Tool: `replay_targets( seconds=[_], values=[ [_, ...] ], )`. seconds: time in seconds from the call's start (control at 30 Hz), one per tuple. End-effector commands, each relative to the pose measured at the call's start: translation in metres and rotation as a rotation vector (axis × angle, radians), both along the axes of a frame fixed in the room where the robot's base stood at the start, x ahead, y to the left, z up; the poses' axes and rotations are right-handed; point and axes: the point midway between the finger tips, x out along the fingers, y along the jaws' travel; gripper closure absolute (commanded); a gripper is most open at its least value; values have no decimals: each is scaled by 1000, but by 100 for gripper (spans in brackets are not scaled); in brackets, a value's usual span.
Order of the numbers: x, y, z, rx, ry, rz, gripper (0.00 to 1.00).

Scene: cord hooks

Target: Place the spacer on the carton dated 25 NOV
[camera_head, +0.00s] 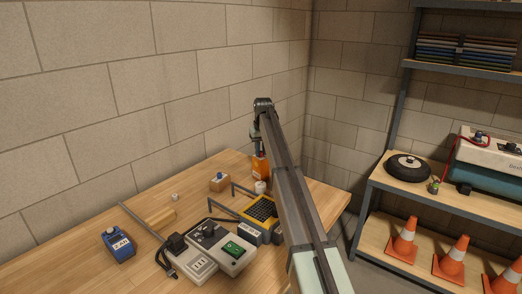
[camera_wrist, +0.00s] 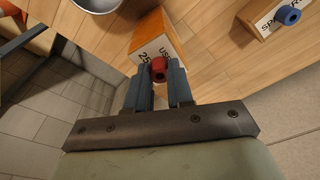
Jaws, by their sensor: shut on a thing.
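My gripper (camera_wrist: 160,88) has its two blue fingers shut on a red spacer (camera_wrist: 159,69), a short cylinder with a hole in its end. The orange carton (camera_wrist: 150,32) is just beyond the fingertips in the wrist view. Its white label reads "US…" and "25"; the spacer hides the rest, so the month cannot be read. In the head view my gripper (camera_head: 260,145) is right above the orange carton (camera_head: 261,169) near the table's back edge. I cannot tell whether the spacer touches the carton.
A white round container (camera_head: 260,187) stands close to the carton. A yellow-topped device (camera_head: 260,211), grey switch box (camera_head: 215,250) and blue labelled box (camera_head: 118,242) are on the table.

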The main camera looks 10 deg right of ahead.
Motion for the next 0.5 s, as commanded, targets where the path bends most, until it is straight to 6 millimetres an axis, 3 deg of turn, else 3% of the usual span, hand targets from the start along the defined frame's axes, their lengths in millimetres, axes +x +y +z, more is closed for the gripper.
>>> replay_targets(
  seconds=[0.3,0.5],
  values=[
    [0,0,-1,0,0,0,53],
    [0,0,0,0,0,0,53]
  ],
)
